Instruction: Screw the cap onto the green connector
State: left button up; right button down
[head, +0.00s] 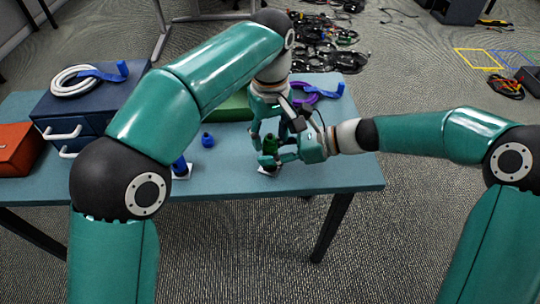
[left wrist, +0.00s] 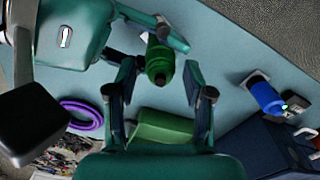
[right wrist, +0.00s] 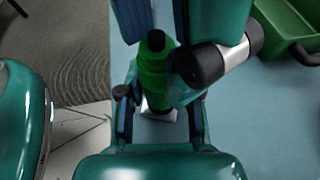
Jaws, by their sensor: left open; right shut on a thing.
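The green connector (head: 271,146) stands near the table's front edge, over a small white base plate (right wrist: 158,113). In the left wrist view the connector (left wrist: 160,64) shows a dark end between the fingers. My right gripper (head: 284,157) comes in from the right, low, and is shut on the connector. My left gripper (head: 268,132) is above it, pointing down, its fingers (left wrist: 160,82) open on either side of the connector's upper part.
A blue connector (left wrist: 266,97) stands on its own white plate to the left in the head view, with a blue cap (head: 208,140) nearby. A green bin (head: 232,108), purple cable (head: 327,90), blue drawer box (head: 62,118) and red box (head: 15,148) are around.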

pick_arm(q)
jog(key=shift+f, duration=0.35)
jog(key=shift+c, duration=0.3)
grip_shut()
jog(key=m, duration=0.9)
jog(key=shift+m, duration=0.4)
jog(key=m, duration=0.4)
jog(key=shift+m, duration=0.3)
jog(key=m, duration=0.4)
jog(key=shift+o, duration=0.8)
grip_release()
